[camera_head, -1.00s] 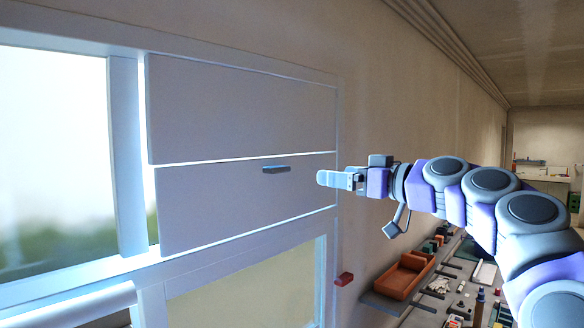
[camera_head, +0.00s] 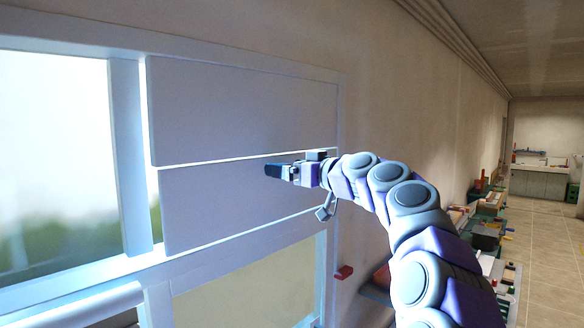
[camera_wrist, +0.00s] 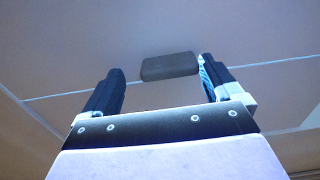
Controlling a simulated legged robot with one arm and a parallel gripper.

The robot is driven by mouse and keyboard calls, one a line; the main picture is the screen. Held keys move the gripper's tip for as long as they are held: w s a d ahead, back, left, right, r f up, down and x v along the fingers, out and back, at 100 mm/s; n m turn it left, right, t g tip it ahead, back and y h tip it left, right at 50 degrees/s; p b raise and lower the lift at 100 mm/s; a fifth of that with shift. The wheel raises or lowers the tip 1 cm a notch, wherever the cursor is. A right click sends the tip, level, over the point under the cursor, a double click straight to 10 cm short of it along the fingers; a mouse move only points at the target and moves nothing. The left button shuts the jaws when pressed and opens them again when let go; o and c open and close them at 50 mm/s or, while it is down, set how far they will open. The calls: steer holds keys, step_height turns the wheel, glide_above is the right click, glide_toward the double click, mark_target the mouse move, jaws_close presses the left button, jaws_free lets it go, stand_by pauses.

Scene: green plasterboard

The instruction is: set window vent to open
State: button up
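The window vent shows in the head view as two white panels, an upper panel (camera_head: 240,110) and a lower panel (camera_head: 225,200), with a thin bright gap between them. A small dark handle (camera_wrist: 169,66) sits on the panel in the wrist view.
A white window frame (camera_head: 128,150) with bright glass (camera_head: 55,150) stands on the left.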

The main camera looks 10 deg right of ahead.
steer(key=shift+w+a+f, duration=0.1)
steer(key=shift+w+a, duration=0.05)
steer(key=shift+a, duration=0.4)
steer(key=shift+w+a+f, duration=0.1)
steer(key=shift+a, duration=0.4)
steer(key=shift+s+a+r, duration=0.15)
steer(key=shift+s+a, duration=0.05)
steer(key=shift+c, duration=1.1)
steer(key=shift+w+d, duration=0.1)
steer(key=shift+d, duration=0.5)
steer(key=c, duration=0.3)
steer(key=shift+d, duration=0.2)
steer(key=shift+c, duration=0.7)
steer(key=shift+a+r, duration=0.1)
steer(key=shift+a, duration=0.1)
steer(key=c, duration=0.9)
steer(key=shift+o, duration=0.2)
